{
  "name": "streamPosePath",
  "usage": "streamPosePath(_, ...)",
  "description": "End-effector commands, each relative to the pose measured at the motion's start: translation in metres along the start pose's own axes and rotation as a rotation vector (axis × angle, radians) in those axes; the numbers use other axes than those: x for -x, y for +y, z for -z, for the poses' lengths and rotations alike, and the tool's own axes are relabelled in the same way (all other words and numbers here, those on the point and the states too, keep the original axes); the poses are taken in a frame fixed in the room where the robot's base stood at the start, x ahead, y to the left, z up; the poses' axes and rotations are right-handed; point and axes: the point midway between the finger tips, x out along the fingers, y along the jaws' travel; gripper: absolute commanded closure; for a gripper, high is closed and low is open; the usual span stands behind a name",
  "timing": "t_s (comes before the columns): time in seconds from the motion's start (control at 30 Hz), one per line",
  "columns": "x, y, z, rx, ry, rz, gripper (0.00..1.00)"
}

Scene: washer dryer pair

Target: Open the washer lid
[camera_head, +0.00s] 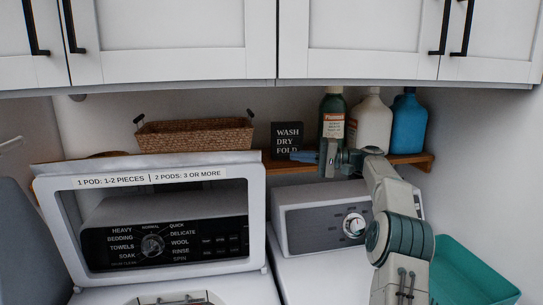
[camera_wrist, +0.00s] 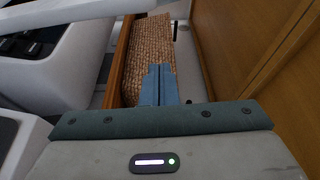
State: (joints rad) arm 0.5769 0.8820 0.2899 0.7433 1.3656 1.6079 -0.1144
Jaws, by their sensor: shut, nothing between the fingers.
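The washer lid (camera_head: 259,210) is a white frame with a large window, standing raised and tilted up at the back of the left machine. The black control panel (camera_head: 170,238) shows through its window. The washer (camera_head: 255,288) has its top opening partly in view at the bottom edge. My gripper (camera_head: 293,156) is to the right of the lid and above it, in front of the shelf sign, pointing left. In the wrist view its blue fingers (camera_wrist: 158,85) are together with nothing between them. It appears apart from the lid.
A wooden shelf (camera_head: 280,166) holds a wicker basket (camera_head: 195,136), a sign (camera_head: 287,136) and several bottles (camera_head: 371,122). White cabinets (camera_head: 360,38) hang above. The dryer (camera_head: 300,275) stands at right, beside a teal bin (camera_head: 470,270). The wrist view shows the basket (camera_wrist: 150,50) close beyond my fingers.

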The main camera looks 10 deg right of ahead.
Motion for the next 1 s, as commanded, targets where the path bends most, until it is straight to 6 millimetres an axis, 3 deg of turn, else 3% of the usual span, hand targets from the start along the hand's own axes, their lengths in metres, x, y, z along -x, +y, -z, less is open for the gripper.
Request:
streamPosePath(0.13,-0.001,-0.003,0.002,-0.001,0.008,0.012,1.0)
streamPosePath(0.27,-0.014,-0.004,0.003,0.0,0.016,0.01,1.0)
streamPosePath(0.6,-0.087,-0.006,0.005,-0.001,0.018,0.008,1.0)
streamPosePath(1.0,-0.076,-0.003,-0.025,0.0,0.019,0.007,1.0)
